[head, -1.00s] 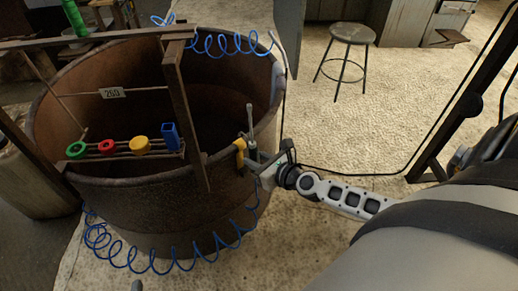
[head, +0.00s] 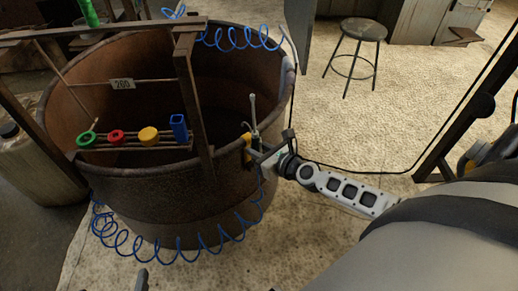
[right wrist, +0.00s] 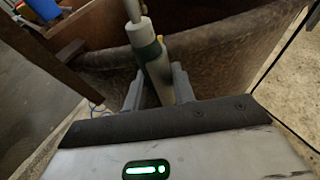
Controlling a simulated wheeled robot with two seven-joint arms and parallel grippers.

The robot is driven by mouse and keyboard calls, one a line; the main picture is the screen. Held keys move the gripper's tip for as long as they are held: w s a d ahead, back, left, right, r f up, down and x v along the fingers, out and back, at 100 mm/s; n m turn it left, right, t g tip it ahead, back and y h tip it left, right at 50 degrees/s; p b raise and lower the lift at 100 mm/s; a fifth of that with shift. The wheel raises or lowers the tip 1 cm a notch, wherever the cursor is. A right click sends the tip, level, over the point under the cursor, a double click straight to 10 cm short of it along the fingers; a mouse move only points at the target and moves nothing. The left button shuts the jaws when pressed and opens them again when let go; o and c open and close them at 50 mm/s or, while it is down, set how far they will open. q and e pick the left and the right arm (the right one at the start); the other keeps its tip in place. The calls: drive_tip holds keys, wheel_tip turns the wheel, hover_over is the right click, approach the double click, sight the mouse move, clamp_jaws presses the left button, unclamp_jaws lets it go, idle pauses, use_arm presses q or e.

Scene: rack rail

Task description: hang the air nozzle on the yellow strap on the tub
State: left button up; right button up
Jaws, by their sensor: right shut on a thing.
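The air nozzle (head: 253,112) is a slim grey piece with a thin upright stem, at the near right rim of the rusty round tub (head: 125,195). My right gripper (head: 262,155) is shut on it from the right. In the right wrist view, the nozzle (right wrist: 150,55) stands slightly tilted between the two fingers (right wrist: 155,90). The yellow strap (head: 246,152) shows at the tub's rim just left of the nozzle. I cannot tell whether nozzle and strap touch. A small grey tip at the bottom edge of the head view may be my left gripper (head: 141,279); its jaws cannot be made out.
A dark wooden frame with an upright post (head: 192,100) crosses the tub left of the nozzle. A rack (head: 135,143) there carries green, red, yellow and blue pieces. Blue coiled hose (head: 180,250) hangs around the tub.

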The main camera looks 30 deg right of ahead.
drive_tip(key=shift+f, duration=0.1)
drive_tip(key=shift+f+b, duration=1.15)
drive_tip(key=shift+b, duration=0.15)
drive_tip(key=shift+f, duration=0.15)
drive_tip(key=shift+f+b, duration=0.6)
drive_tip(key=shift+b, duration=0.15)
drive_tip(key=o, duration=0.8)
